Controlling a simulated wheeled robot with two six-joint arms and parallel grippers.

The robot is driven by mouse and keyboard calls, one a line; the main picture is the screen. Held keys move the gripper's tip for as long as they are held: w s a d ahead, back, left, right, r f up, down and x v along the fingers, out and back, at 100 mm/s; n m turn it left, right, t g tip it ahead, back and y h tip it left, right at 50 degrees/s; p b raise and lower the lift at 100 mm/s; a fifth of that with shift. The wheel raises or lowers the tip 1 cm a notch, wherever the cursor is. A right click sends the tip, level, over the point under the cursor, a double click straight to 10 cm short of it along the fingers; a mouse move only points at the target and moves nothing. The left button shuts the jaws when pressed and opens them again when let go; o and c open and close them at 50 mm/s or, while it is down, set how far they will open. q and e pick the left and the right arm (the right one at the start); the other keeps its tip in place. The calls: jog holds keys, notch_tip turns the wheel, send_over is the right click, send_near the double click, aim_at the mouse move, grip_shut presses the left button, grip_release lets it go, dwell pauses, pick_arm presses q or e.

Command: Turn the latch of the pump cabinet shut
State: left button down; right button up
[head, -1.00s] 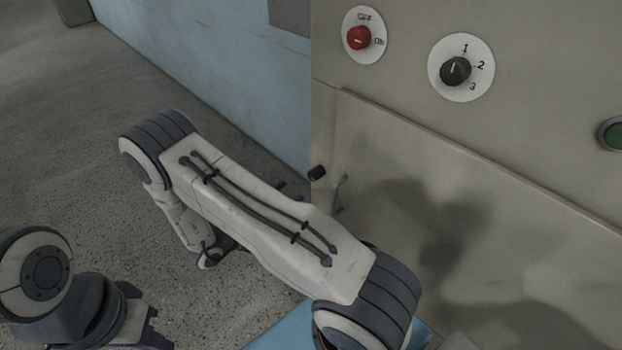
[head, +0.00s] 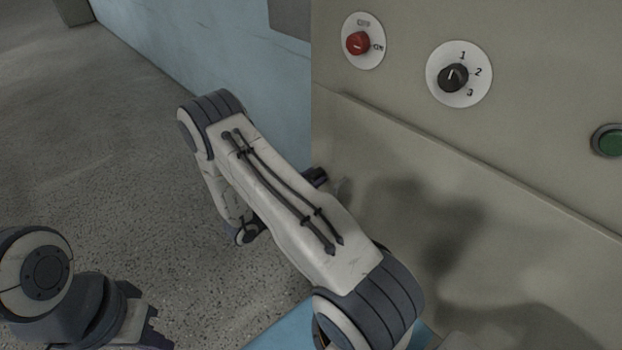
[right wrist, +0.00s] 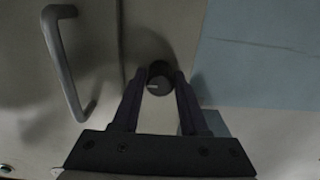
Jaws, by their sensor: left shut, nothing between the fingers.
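The latch (right wrist: 160,70) is a dark round knob with a small pale mark, in the middle of the right wrist view. My right gripper (right wrist: 162,84) is open, with one dark finger on each side of the knob; I cannot tell whether they touch it. In the head view my right arm's links hide most of this area; a dark shape shows at the cabinet's left edge. The pump cabinet door (head: 480,255) is the beige panel below the dials and looks flush with its frame. My left gripper (head: 153,334) is shut and empty at the lower left.
A bar handle (right wrist: 66,62) stands out from the door, left of the latch. Above the door are a red switch (head: 357,43), a black dial (head: 453,77) and a green button (head: 608,140). A pale blue wall (head: 210,50) lies behind; open floor (head: 90,170) is at left.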

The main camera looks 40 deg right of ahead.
grip_shut()
jog(key=shift+n, duration=0.4)
jog(key=shift+n+p, duration=0.7)
jog(key=shift+n, duration=0.3)
jog(key=n+p, duration=0.1)
jog(key=n, duration=0.3)
jog(key=shift+p, duration=0.3)
jog(key=n+p, duration=0.1)
jog(key=n, duration=0.4)
jog(key=shift+n, duration=0.4)
jog(key=n+p, duration=0.1)
jog(key=n, duration=0.4)
jog(key=shift+n, duration=0.4)
